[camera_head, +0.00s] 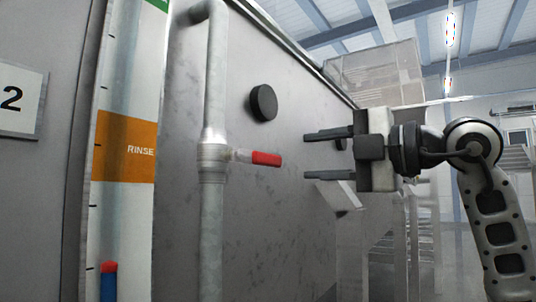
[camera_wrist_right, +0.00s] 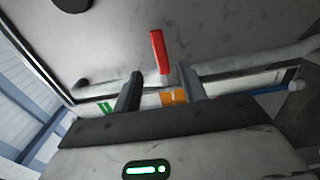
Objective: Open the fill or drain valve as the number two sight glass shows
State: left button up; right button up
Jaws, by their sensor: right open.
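The number 2 plate (camera_head: 20,99) is at the left of the head view. Beside it the sight glass scale (camera_head: 125,205) has an orange RINSE band (camera_head: 125,146) and a green band (camera_head: 157,4) at the top. A red-topped blue indicator (camera_head: 108,281) is low, below the orange band. A valve with a red handle (camera_head: 265,158) sits on a vertical pipe (camera_head: 212,245); the handle sticks out across the pipe. My right gripper (camera_head: 308,155) is open and empty, right of the handle and apart from it. In the wrist view the handle (camera_wrist_right: 157,50) shows ahead between the fingers. My left gripper is not in view.
A round black knob (camera_head: 263,103) sticks out of the grey tank wall (camera_head: 270,220) above the handle. A clear box-like structure (camera_head: 380,75) and metal frames stand behind my right arm. The space between gripper and handle is clear.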

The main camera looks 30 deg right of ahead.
aim_at(272, 159)
jog(key=p+x, duration=0.2)
jog(key=x, duration=0.7)
jog(key=shift+w+a, duration=0.15)
jog(key=shift+w, duration=0.1)
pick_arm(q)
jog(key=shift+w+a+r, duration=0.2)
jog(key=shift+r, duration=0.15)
pick_arm(e)
jog(key=shift+w, duration=0.15)
jog(key=shift+c, duration=0.3)
